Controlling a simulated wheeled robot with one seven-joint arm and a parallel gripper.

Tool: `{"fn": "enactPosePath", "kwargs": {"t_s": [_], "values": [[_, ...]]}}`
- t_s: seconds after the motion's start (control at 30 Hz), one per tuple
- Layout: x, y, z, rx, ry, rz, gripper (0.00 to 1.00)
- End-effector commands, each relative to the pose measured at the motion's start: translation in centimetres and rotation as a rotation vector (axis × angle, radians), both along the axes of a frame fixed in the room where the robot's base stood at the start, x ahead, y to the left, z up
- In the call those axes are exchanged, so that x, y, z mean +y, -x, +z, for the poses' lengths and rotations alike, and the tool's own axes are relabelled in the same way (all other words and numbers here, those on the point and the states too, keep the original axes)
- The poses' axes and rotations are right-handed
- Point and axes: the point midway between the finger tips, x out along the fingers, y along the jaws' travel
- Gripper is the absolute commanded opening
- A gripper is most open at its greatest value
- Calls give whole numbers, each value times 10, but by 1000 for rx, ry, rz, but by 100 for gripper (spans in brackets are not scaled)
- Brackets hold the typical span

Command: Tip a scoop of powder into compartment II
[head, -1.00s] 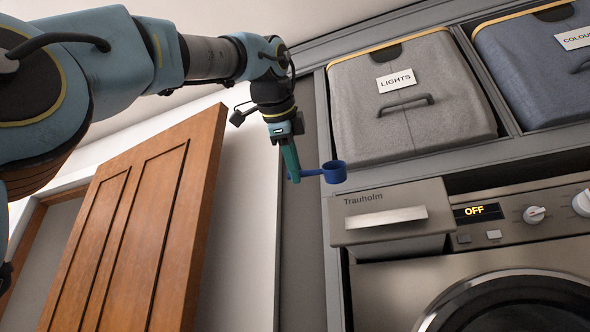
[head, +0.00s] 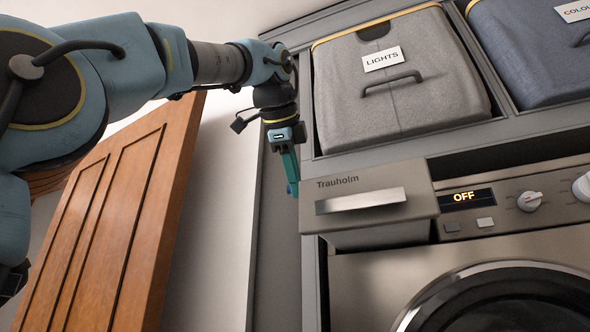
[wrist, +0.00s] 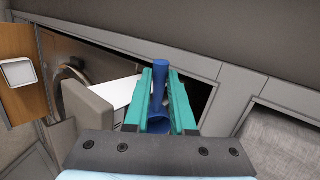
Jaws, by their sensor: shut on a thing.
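My gripper (head: 292,178) hangs upright left of the washer's detergent drawer (head: 362,202), shut on a blue scoop (wrist: 159,72). In the wrist view my teal fingers (wrist: 161,98) close on the scoop, its handle end pointing up the picture and a round cup shape low between them. Only a small blue bit of the scoop (head: 290,188) shows in the head view. The drawer, marked Trauholm, stands pulled out. Its inside, with compartment II, is hidden in the head view; in the wrist view a white surface (wrist: 121,94) shows beside my fingers, without readable marks. No powder is visible.
The washer panel (head: 470,212) reads OFF. A grey LIGHTS basket (head: 400,105) and a blue basket (head: 530,60) sit in the shelf above. A wooden door (head: 115,220) stands at the left. A narrow strip of room lies between wall and washer.

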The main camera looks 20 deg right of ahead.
Motion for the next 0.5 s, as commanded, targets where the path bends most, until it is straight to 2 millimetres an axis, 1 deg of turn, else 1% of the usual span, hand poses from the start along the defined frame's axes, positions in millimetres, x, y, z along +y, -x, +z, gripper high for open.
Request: {"fn": "enactPosePath", "kwargs": {"t_s": [0.03, 0.5], "values": [[0, -1, 6, 15, -10, 0, 0], [-2, -2, 8, 164, -108, 0, 0]]}}
